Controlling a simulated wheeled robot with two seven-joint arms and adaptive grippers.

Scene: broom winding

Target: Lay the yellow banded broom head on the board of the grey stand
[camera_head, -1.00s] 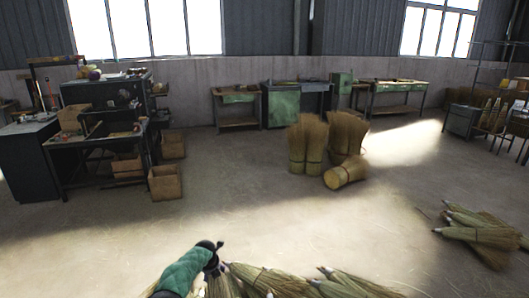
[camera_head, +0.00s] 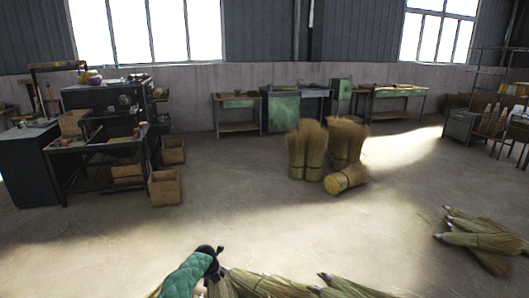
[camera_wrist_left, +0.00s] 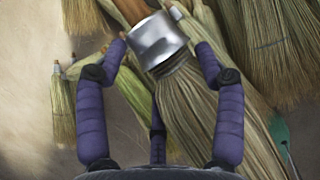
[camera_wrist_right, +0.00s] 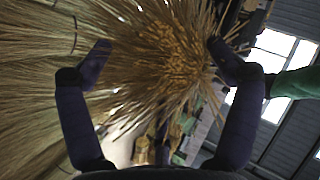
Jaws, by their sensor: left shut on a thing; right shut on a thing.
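In the left wrist view my left gripper (camera_wrist_left: 161,48) has its purple fingers around a straw broom head (camera_wrist_left: 195,108) with a silver metal collar (camera_wrist_left: 158,38). In the right wrist view my right gripper (camera_wrist_right: 160,48) is shut on a straw bundle (camera_wrist_right: 172,38) whose cut ends fan out toward the camera. I cannot tell whether both hold the same broom head. In the head view a green-sleeved arm of mine (camera_head: 186,276) reaches in at the bottom. I cannot make out a yellow band on the held straw, nor the grey stand with its board.
Several straw brooms (camera_head: 350,286) lie along the bottom edge of the head view, with another pile (camera_head: 485,240) at the right. Straw bundles (camera_head: 307,152) stand mid-floor, one lying beside them (camera_head: 346,179). A cluttered workbench (camera_head: 95,145) stands at left.

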